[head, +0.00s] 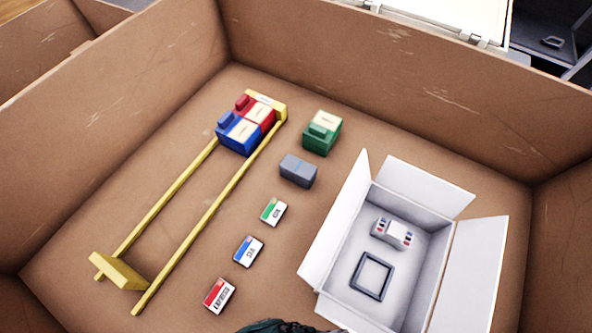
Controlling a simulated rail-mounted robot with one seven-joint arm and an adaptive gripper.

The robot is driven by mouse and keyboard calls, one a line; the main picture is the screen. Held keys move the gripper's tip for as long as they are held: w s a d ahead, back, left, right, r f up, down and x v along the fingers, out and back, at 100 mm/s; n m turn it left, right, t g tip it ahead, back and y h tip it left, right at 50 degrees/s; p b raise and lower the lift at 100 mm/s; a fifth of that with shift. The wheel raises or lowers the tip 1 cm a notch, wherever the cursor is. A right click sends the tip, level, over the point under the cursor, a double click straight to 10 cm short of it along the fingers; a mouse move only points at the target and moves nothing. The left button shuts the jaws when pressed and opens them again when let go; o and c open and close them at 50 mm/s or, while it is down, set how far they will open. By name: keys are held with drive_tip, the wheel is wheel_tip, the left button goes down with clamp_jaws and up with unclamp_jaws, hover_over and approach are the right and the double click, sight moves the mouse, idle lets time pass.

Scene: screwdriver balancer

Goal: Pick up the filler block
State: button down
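A plain grey block (298,171), which looks like the filler block, lies on the brown floor of the large box, right of the yellow rails and left of the white carton. It stands apart from the green block (322,135) behind it, and nothing touches it. My gripper's fingers are not in view. Only a dark sliver shows at the bottom edge, and I cannot tell which part of my arm it is.
A yellow rail frame (205,220) holds a red block (262,110) and a blue block (240,135) at its far end. Three small labelled cards (248,251) lie in a row. The open white carton (455,185) contains a white device (393,233) and a dark square frame (372,276).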

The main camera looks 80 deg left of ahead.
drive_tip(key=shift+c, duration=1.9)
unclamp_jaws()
